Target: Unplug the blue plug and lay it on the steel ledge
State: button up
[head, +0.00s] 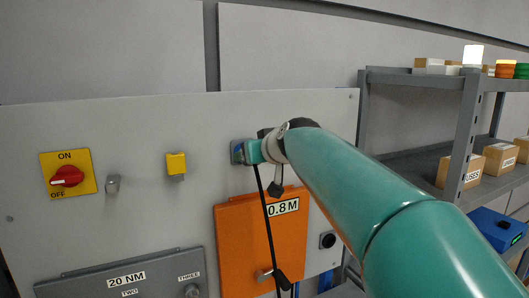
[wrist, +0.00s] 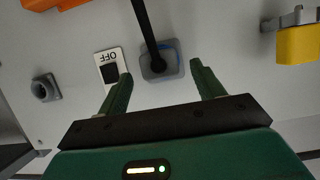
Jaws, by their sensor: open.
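The blue plug (wrist: 171,48) shows in the wrist view as blue edges in a grey housing on the wall panel, with a black cable leading from it. In the head view a blue patch of it (head: 238,152) shows just left of my gripper (head: 252,151), and the cable hangs down past the orange door. In the wrist view my gripper (wrist: 160,85) is open and empty, one finger to each side of the plug and seemingly short of it. I cannot tell the exact gap. I cannot single out the steel ledge with certainty.
A yellow block (head: 176,163) on a bracket and a red rotary switch (head: 67,176) are on the panel to the left. An orange door (head: 238,245) is below. A grey unit (head: 75,290) is at lower left. Shelves (head: 415,82) with boxes stand right.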

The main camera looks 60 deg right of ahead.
jog(key=shift+x, duration=2)
jog(key=c, duration=1.2)
jog(key=shift+s+a, duration=0.35)
jog(key=shift+s, duration=0.2)
jog(key=shift+s+a, duration=0.35)
jog(key=shift+s, duration=0.2)
jog(key=s+a, duration=0.2)
jog(key=s, duration=0.1)
jog(key=shift+s, duration=0.15)
